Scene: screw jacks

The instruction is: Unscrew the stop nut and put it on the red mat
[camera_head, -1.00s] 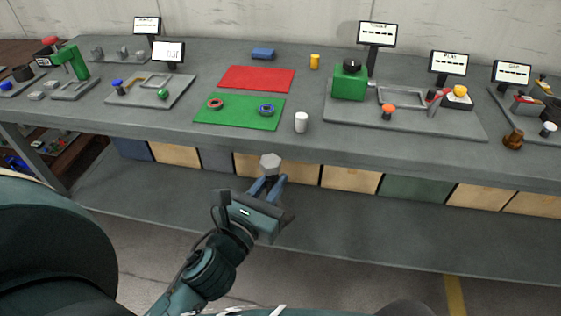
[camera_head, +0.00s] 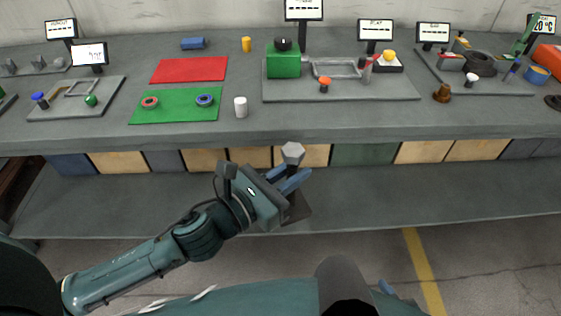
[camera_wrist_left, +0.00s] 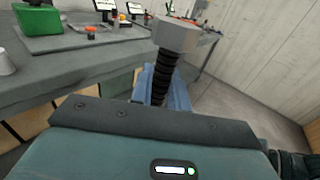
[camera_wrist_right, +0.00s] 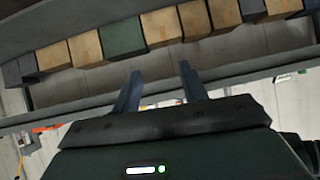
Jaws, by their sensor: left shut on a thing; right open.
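My left gripper (camera_head: 288,180) is shut on a black threaded screw (camera_wrist_left: 163,78) with a grey hexagonal head (camera_wrist_left: 175,36). It holds the screw in front of the bench, head up and slightly tilted. The head also shows in the head view (camera_head: 292,152). I cannot make out a separate stop nut on the visible thread; the lower part is hidden between the fingers. The red mat (camera_head: 189,69) lies bare on the bench, behind the green mat (camera_head: 176,115). My right gripper (camera_wrist_right: 160,88) is open and empty below the bench level.
A red ring (camera_head: 150,102) and a blue ring (camera_head: 205,100) lie on the green mat. A white cylinder (camera_head: 241,107) stands beside it. A grey tray (camera_head: 340,91) with a green block (camera_head: 284,64) is to the right. The bench's front edge and lower shelf (camera_head: 390,195) are near my arms.

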